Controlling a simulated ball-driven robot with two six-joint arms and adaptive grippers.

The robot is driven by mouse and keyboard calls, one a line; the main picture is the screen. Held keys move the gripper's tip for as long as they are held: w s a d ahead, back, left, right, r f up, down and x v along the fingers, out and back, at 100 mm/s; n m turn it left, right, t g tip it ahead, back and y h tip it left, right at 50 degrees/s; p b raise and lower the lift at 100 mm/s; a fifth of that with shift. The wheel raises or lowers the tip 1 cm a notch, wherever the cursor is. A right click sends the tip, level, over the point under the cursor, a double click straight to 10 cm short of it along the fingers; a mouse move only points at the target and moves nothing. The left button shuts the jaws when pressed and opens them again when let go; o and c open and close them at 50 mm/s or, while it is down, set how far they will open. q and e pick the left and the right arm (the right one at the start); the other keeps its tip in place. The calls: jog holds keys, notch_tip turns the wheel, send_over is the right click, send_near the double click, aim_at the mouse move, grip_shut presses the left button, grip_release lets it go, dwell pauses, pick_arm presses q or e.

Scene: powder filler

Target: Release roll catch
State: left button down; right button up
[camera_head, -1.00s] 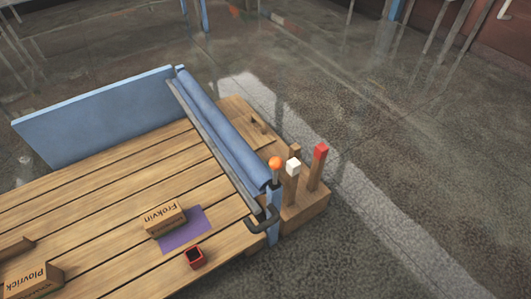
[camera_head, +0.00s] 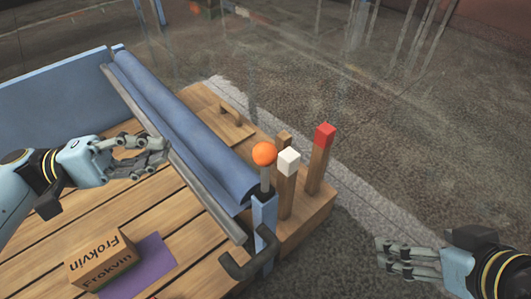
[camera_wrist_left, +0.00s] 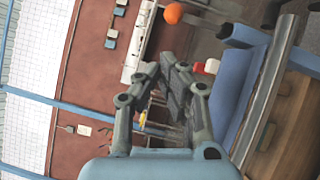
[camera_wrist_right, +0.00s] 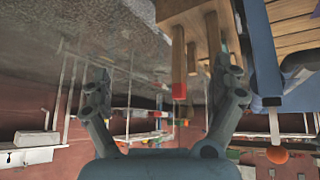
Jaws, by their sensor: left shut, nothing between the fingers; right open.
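A blue roll (camera_head: 180,125) lies along the right edge of the plank table, with a grey metal bar (camera_head: 165,145) beside it. At its near end stands a lever with an orange ball knob (camera_head: 264,153) on a blue post (camera_head: 263,213). A dark bent handle (camera_head: 248,262) sits below. I cannot tell which part is the catch. My left gripper (camera_head: 164,152) is shut and empty, over the table left of the knob and beside the bar; the knob also shows in the left wrist view (camera_wrist_left: 172,13). My right gripper (camera_head: 380,258) is open and empty, right of the table.
A white-topped post (camera_head: 288,163) and a red-topped post (camera_head: 325,136) stand close right of the knob. A Frokvin box (camera_head: 100,258) sits by a purple mat (camera_head: 152,258). The floor (camera_head: 430,140) at the right is clear.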

aim_at(265, 154)
pick_arm(q)
jog(key=w, duration=0.1)
jog(key=w+f+b, duration=0.2)
jog(key=shift+a+m, duration=0.25)
jog(key=shift+m, duration=0.05)
pick_arm(e)
jog(key=shift+g, duration=0.4)
jog(key=f, duration=0.1)
jog(key=s+f, duration=0.2)
jog(key=f, duration=0.1)
jog(key=shift+s+a, duration=0.1)
jog(key=shift+s, duration=0.15)
jog(key=shift+r, duration=0.1)
pick_arm(q)
jog(key=s+d+r+b, duration=0.1)
jog(key=s+d+b, duration=0.1)
jog(key=d, duration=1)
jog(key=shift+s+d+r+b, duration=0.2)
jog(key=shift+d+r+b, duration=0.2)
jog(key=shift+b, duration=0.45)
pick_arm(e)
jog(key=shift+s+a+f+t, duration=0.1)
jog(key=shift+s+f+t, duration=0.2)
jog(key=shift+f+t, duration=0.7)
jog(key=shift+s+a+f+t, duration=0.1)
jog(key=shift+s+f+t, duration=0.15)
jog(key=shift+f+t, duration=0.75)
jog(key=shift+r, duration=0.3)
